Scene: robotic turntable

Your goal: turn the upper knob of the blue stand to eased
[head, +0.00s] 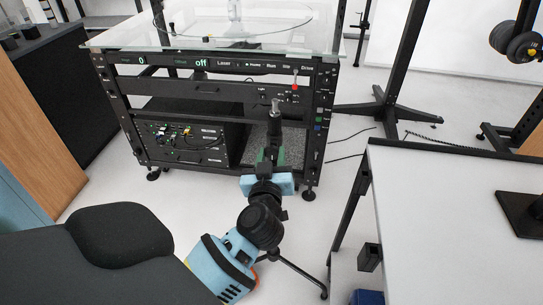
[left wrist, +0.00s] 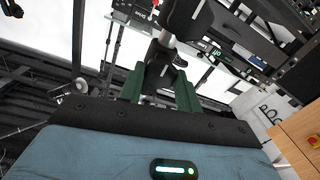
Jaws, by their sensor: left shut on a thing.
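In the head view, my left gripper (head: 267,157) reaches up from the bottom middle toward the rack. Its green fingers are shut on a dark part of a slim stand (head: 275,122) topped by a silver pin. In the left wrist view, the gripper (left wrist: 160,92) has a dark knob (left wrist: 156,68) between its green fingertips, with a silver post and a dark block beyond it. No blue shows on the stand's visible parts, and the knob's setting cannot be read.
A black rack (head: 215,85) with a glass top stands just behind the stand. A white table (head: 455,220) is close on the right, with a blue thing (head: 367,297) low beside it.

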